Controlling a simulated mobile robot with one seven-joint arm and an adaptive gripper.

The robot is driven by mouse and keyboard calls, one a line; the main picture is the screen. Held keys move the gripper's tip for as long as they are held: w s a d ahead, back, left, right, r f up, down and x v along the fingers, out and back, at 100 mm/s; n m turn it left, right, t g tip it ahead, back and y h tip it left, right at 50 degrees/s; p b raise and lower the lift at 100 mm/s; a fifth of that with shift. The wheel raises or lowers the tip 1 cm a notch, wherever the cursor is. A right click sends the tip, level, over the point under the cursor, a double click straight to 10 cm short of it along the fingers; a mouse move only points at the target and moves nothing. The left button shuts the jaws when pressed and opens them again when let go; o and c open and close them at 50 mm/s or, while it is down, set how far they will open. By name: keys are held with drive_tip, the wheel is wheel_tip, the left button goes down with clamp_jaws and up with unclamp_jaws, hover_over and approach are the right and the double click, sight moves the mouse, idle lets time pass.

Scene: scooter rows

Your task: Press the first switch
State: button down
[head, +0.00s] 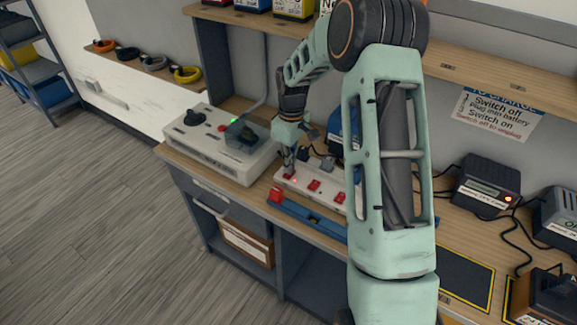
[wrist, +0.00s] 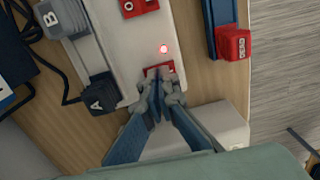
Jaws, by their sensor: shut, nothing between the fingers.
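A white power strip (head: 300,188) with red switches lies on the wooden bench, and it also shows in the wrist view (wrist: 116,45). My gripper (head: 289,170) is shut and empty, pointing down at the strip's left end. In the wrist view its fingertips (wrist: 160,92) are at the first red switch (wrist: 158,71) and cover part of it. Whether they touch it I cannot tell. A small red light (wrist: 164,49) glows beside this switch. The second switch (head: 313,185) and third switch (head: 340,197) are further right in the head view.
Black plug A (wrist: 100,93) and grey plug B (wrist: 62,17) sit along the strip. A blue bar with a red end labelled DEAD (wrist: 234,44) lies along its front side. A white control box (head: 215,145) stands left of the strip. Chargers with cables (head: 487,185) stand at right.

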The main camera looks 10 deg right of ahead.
drive_tip(key=shift+r, duration=0.1)
wheel_tip(320, 180, up, 12)
drive_tip(key=shift+w+d, duration=0.2)
idle(0.6)
